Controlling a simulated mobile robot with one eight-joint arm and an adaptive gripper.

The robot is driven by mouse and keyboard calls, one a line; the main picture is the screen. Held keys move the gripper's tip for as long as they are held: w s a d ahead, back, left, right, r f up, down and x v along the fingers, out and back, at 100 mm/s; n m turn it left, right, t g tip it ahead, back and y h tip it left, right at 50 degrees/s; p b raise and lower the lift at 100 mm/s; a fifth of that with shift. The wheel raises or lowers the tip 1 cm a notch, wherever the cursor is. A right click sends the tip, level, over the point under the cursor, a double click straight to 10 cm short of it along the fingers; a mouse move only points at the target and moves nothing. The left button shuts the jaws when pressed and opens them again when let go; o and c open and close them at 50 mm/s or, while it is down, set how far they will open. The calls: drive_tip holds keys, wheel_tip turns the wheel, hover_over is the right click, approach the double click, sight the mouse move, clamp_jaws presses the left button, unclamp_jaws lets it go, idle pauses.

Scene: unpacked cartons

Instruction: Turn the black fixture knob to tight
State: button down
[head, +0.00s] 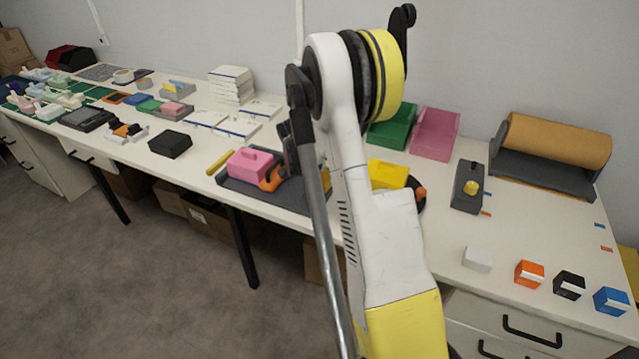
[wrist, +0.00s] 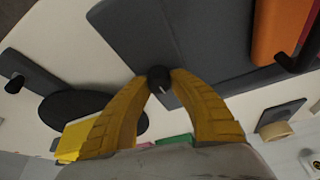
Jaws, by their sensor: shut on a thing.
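The black fixture knob (wrist: 155,75) shows in the middle of the wrist view, a small round black cap with a short white mark. It sits at the edge of a dark grey fixture plate (wrist: 185,38). My gripper (wrist: 159,82) has its two yellow fingers closed around the knob, one on each side. The fingers hide the knob's sides, and I cannot read any tight marking. In the head view my arm hides the knob and the gripper.
In the wrist view a black disc (wrist: 92,106) lies left of the fingers, by a yellow block (wrist: 80,140). An orange thing (wrist: 282,28) is at upper right. In the head view, a pink block (head: 249,164) sits left of my arm, and several small boxes (head: 529,273) stand front right.

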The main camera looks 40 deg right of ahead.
idle(0.4)
drive_tip(key=c, duration=1.1)
unclamp_jaws()
drive_tip(key=v, duration=1.2)
drive_tip(key=s+a+r+n+t+y, duration=0.1)
drive_tip(key=s+a+r+n+t, duration=0.15)
drive_tip(key=a+r+n, duration=0.55)
drive_tip(key=s+a+n+t+y, duration=0.1)
drive_tip(key=s+a+n, duration=0.3)
drive_tip(key=s+a, duration=0.4)
drive_tip(key=s+a+n+t+y, duration=0.2)
drive_tip(key=s+a, duration=0.7)
drive_tip(key=a, duration=0.5)
drive_tip(key=r+n+t, duration=0.1)
drive_tip(key=n, duration=0.1)
drive_tip(key=shift+n+y, duration=0.3)
